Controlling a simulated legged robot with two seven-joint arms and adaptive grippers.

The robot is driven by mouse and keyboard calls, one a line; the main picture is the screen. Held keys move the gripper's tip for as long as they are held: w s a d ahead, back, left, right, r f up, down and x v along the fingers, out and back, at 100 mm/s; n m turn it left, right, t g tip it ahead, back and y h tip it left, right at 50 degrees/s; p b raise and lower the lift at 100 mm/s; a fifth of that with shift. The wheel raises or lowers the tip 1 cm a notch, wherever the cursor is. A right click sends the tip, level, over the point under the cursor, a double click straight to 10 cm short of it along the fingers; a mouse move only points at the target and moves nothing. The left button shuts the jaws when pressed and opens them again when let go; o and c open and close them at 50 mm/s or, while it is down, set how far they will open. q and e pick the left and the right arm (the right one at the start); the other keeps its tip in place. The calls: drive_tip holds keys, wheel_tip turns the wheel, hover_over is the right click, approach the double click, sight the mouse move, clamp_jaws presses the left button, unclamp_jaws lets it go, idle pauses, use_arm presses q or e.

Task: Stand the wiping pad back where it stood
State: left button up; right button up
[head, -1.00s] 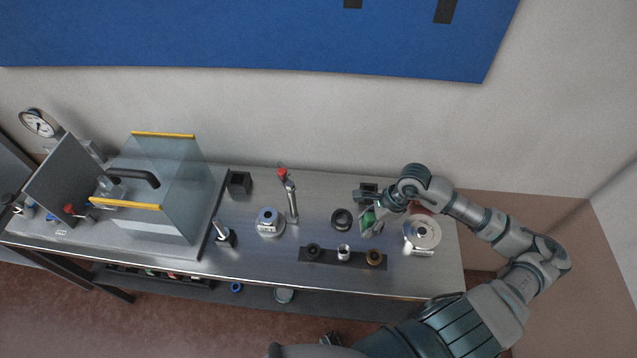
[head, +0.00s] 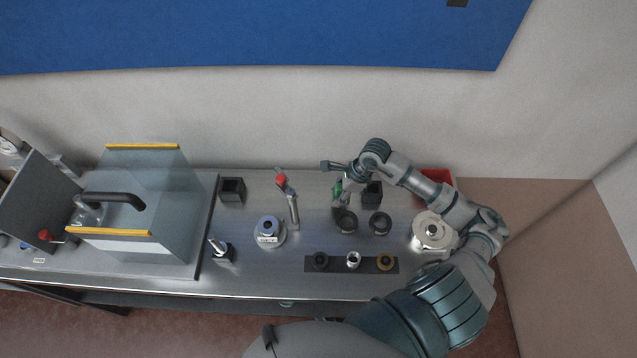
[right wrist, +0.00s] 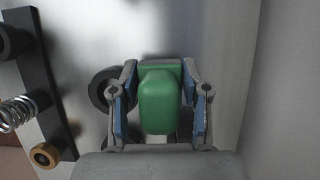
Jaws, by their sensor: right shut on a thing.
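The green wiping pad (right wrist: 160,100) sits between the two fingers of my right gripper (right wrist: 160,104) in the right wrist view. The gripper is shut on it. In the head view the pad (head: 338,190) shows as a small green patch, partly hidden by my right gripper (head: 340,192), towards the back of the bench. A black square holder (head: 373,194) is just right of it. A black ring (head: 346,223) lies in front of it. I cannot tell whether the pad touches the bench. My left gripper is not in view.
Another black ring (head: 380,223) and a dark strip with small parts (head: 338,265) lie in front. A silver spool (head: 432,232) and red bin (head: 436,177) are at right. A red-tipped post (head: 292,205) stands left. Another black box (head: 232,189) is further left.

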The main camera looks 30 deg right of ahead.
drive_tip(key=p, duration=0.1)
hover_over(313, 190)
drive_tip(key=s, duration=0.1)
drive_tip(key=shift+d+f, duration=0.1)
drive_tip(key=shift+d, duration=0.15)
drive_tip(key=shift+w+a+f, duration=0.1)
drive_tip(key=shift+w, duration=0.1)
drive_tip(key=shift+f, duration=0.25)
drive_tip(key=f, duration=0.1)
drive_tip(key=d+f+p, duration=0.1)
drive_tip(key=f, duration=0.1)
drive_tip(key=shift+f, duration=0.1)
drive_tip(key=shift+d, duration=0.1)
drive_tip(key=o, duration=1.1)
drive_tip(key=shift+a, duration=0.2)
drive_tip(key=shift+c, duration=0.2)
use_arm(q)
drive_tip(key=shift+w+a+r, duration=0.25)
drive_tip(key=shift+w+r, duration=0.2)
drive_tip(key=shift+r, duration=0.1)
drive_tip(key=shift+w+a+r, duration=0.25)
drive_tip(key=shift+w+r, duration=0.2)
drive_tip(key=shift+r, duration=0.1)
use_arm(e)
drive_tip(key=shift+o, duration=0.3)
drive_tip(key=shift+a, duration=0.25)
